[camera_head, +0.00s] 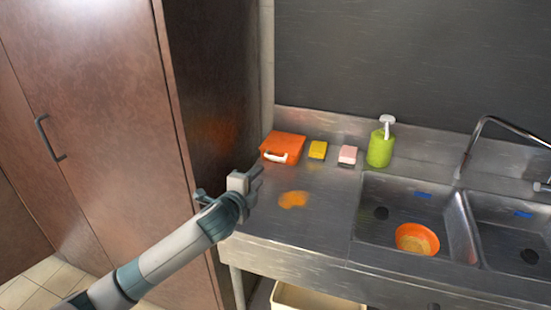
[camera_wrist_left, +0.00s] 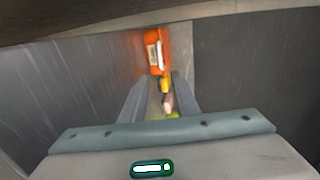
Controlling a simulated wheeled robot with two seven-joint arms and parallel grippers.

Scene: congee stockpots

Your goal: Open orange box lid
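The orange box (camera_head: 288,142) sits on the steel counter at the back left, against the wooden cabinet side. It has a white handle (camera_head: 275,157) on its front, and its lid looks closed. My left gripper (camera_head: 257,175) is over the counter's left part, in front of the box and apart from it. In the left wrist view the box (camera_wrist_left: 164,48) shows beyond the fingertips (camera_wrist_left: 161,78). The two fingers stand apart with a gap between them, and nothing is held. My right gripper is not in view.
A yellow sponge (camera_head: 318,149), a pink-and-white sponge (camera_head: 348,155) and a green pump bottle (camera_head: 380,149) stand right of the box. An orange patch (camera_head: 293,200) marks the counter. An orange bowl (camera_head: 417,238) is in the left sink. The cabinet (camera_head: 105,120) borders the left.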

